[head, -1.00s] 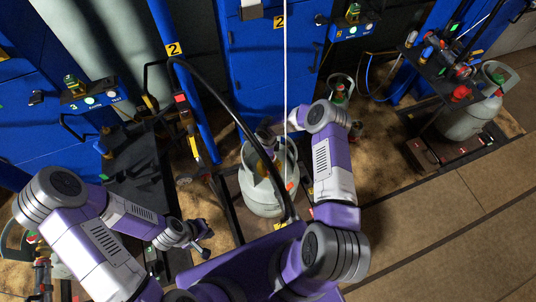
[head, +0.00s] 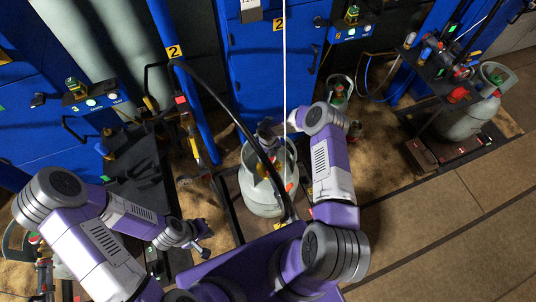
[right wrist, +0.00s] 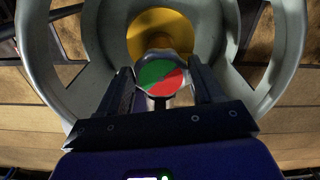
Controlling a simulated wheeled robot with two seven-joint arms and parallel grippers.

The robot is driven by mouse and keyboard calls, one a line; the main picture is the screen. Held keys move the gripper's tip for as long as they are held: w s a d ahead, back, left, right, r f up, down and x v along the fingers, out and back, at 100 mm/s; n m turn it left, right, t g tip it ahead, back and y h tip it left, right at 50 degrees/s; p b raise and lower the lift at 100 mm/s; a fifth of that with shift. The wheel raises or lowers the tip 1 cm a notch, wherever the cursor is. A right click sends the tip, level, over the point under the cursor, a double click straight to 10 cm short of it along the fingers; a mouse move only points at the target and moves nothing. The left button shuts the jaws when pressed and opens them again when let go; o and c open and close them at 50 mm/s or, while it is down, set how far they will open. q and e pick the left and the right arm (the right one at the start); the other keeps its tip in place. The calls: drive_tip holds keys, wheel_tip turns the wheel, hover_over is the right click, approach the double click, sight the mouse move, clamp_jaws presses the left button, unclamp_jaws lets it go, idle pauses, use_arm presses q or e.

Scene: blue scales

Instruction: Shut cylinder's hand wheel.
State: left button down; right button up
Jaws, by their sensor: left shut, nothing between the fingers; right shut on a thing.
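The grey gas cylinder (head: 262,196) stands upright on the scale in the middle of the head view, with a ring-shaped collar at its top. In the right wrist view its collar (right wrist: 38,50) surrounds the hand wheel (right wrist: 160,76), which has a green and red top. My right gripper (right wrist: 162,92) is shut on the hand wheel, one finger on each side. In the head view the right fingers and the wheel are hard to make out behind the wrist and black hose. My left gripper (head: 203,249) is shut and empty, left of the cylinder and apart from it.
A black hose (head: 235,112) arches over the cylinder, and a thin white line hangs nearby. Blue posts and cabinets (head: 262,80) stand behind. Another cylinder (head: 463,122) stands at the right beside a dark tool shelf. The floor at the lower right (head: 450,235) is clear.

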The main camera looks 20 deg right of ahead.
drive_tip(key=m, duration=0.4)
drive_tip(key=shift+m, duration=0.3)
drive_tip(key=shift+d+m+p, duration=0.15)
drive_tip(key=shift+m+p, duration=0.3)
drive_tip(key=shift+m, duration=1.35)
drive_tip(key=o, duration=1)
drive_tip(key=shift+o, duration=0.2)
wheel_tip(320, 180, up, 8)
drive_tip(key=shift+f+p, duration=0.2)
drive_tip(key=shift+p, duration=0.75)
